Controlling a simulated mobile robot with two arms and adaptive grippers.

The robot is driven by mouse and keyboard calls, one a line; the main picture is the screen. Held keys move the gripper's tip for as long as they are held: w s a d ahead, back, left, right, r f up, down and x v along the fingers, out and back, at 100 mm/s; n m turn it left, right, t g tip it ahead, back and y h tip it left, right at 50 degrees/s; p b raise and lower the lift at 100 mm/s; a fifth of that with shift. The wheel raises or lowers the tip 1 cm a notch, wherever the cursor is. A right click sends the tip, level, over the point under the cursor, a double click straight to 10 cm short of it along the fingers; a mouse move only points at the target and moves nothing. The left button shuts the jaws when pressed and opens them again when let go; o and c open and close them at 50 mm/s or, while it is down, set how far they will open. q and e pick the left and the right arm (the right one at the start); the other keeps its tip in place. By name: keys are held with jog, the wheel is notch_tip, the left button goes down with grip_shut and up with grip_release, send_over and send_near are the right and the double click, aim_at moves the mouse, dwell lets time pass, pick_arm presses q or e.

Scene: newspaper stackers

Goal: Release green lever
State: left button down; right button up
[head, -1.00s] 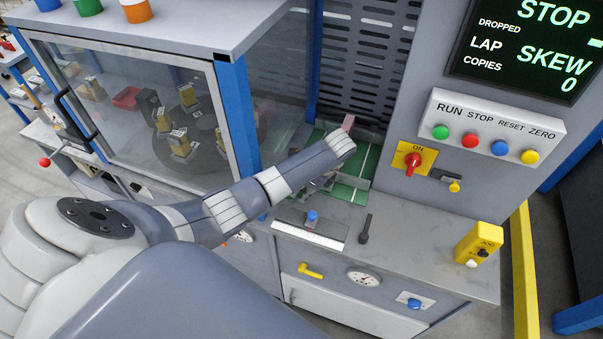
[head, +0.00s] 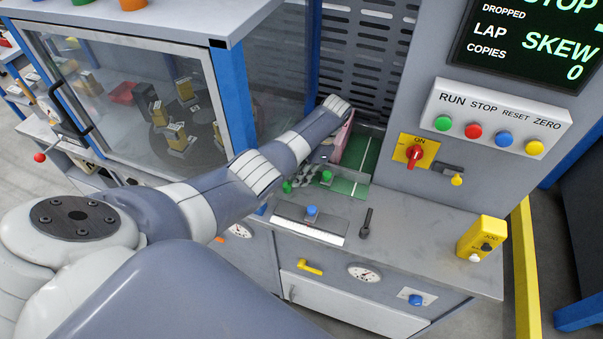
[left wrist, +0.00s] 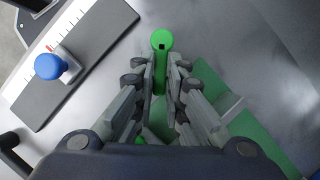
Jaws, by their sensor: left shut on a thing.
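The green lever, with a round green knob (left wrist: 162,40) and a thin green stem, stands between the fingers of my left gripper (left wrist: 161,74) in the left wrist view. The fingers are shut on its stem, and the knob sticks out beyond the fingertips. In the head view the green knob (head: 326,177) shows over the green-striped bed of the machine, at the far end of my left arm. A second green knob (head: 287,186) shows just left of it, partly hidden by the arm. My right gripper is not in view.
A ruled plate with a blue knob (head: 311,211) lies in front of the bed, beside a black lever (head: 366,224). A glass-fronted cabinet (head: 130,100) stands left. The button panel (head: 490,135) and a red switch (head: 415,154) are right. The grey counter (head: 420,240) has free room.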

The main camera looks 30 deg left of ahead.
pick_arm(q)
jog(key=n+b, duration=0.1)
jog(key=a+n+h, duration=0.1)
jog(key=n, duration=0.1)
jog(key=n+b, duration=0.1)
jog(key=shift+w+a+f+h+b, duration=0.1)
jog(key=shift+w+a+h+b, duration=0.2)
jog(key=shift+w+b, duration=0.1)
jog(key=shift+a+n+g+h+b, duration=0.15)
jog(key=shift+a+n+h+b, duration=0.15)
jog(key=shift+n, duration=0.5)
jog(key=shift+a+n+g+h+b, duration=0.2)
jog(key=shift+a+n+b, duration=0.1)
jog(key=shift+n, duration=0.9)
jog(key=c, duration=1.6)
grip_release()
jog(key=shift+c, duration=0.2)
